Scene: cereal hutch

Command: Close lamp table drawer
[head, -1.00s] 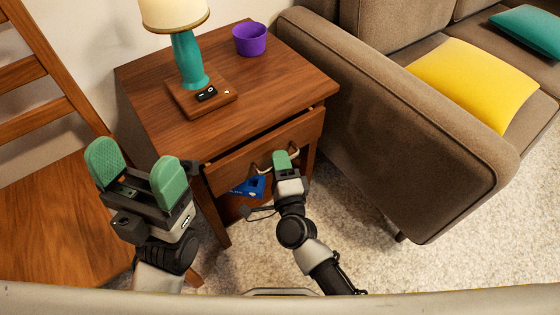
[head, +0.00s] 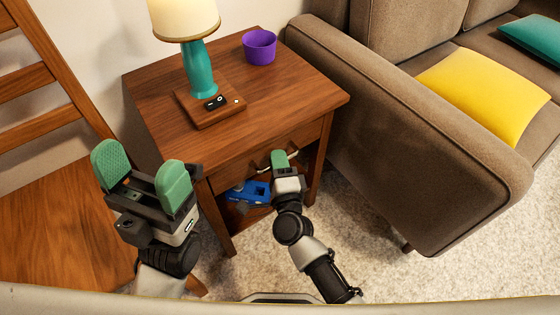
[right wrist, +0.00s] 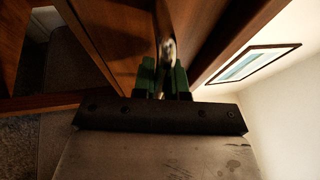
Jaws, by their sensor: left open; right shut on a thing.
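The wooden lamp table (head: 310,88) stands in the middle of the head view. Its drawer front (head: 312,133) sits close under the table top, with no clear gap showing. My right gripper (head: 279,162) is shut on the drawer's metal handle (head: 293,155). The right wrist view shows its green fingers (right wrist: 163,78) on either side of the handle (right wrist: 168,48). My left gripper (head: 142,178) is open and empty, in front of the table's left side and apart from it. My right gripper hides part of the drawer front.
A lamp (head: 200,68) and a purple cup (head: 259,47) stand on the table top. A blue object (head: 256,190) lies on the shelf below the drawer. A wooden chair (head: 50,215) is at left, a brown sofa (head: 430,165) at right.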

